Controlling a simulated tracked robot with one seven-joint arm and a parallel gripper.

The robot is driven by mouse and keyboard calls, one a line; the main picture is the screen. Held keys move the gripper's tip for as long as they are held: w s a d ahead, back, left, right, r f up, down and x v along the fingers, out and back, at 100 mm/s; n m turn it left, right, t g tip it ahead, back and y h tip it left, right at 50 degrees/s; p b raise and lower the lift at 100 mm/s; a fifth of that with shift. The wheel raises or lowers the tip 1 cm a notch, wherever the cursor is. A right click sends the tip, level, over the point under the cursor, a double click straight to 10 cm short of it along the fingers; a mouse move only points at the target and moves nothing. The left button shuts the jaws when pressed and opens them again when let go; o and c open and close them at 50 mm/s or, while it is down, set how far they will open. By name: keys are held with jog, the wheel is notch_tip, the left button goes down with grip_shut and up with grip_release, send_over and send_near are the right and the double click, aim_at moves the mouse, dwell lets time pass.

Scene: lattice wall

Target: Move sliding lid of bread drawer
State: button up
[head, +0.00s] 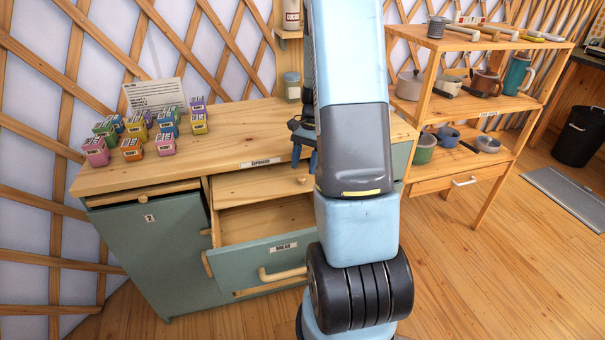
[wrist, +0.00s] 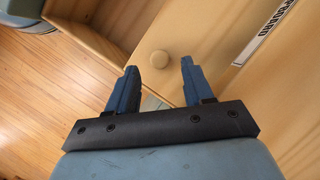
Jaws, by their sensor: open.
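The bread drawer (head: 265,262) is pulled out of the green cabinet; its front has a BREAD label and a wooden bar handle. A pale wooden sliding lid (head: 250,187) covers the rear part of the drawer, and the front part is open. The lid has a round knob (head: 301,180), which also shows in the wrist view (wrist: 159,59). My gripper (head: 304,164) is over the lid's right side, fingers pointing down. In the wrist view my gripper (wrist: 159,68) is open, with the knob between and slightly beyond its fingertips. My arm hides the drawer's right end.
A jar (head: 292,87) stands behind my gripper. A shelf (head: 465,102) with mugs and pots is at right. Open floor lies in front.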

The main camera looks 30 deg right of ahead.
aim_at(301, 177)
jog(key=shift+x, duration=1.75)
grip_shut()
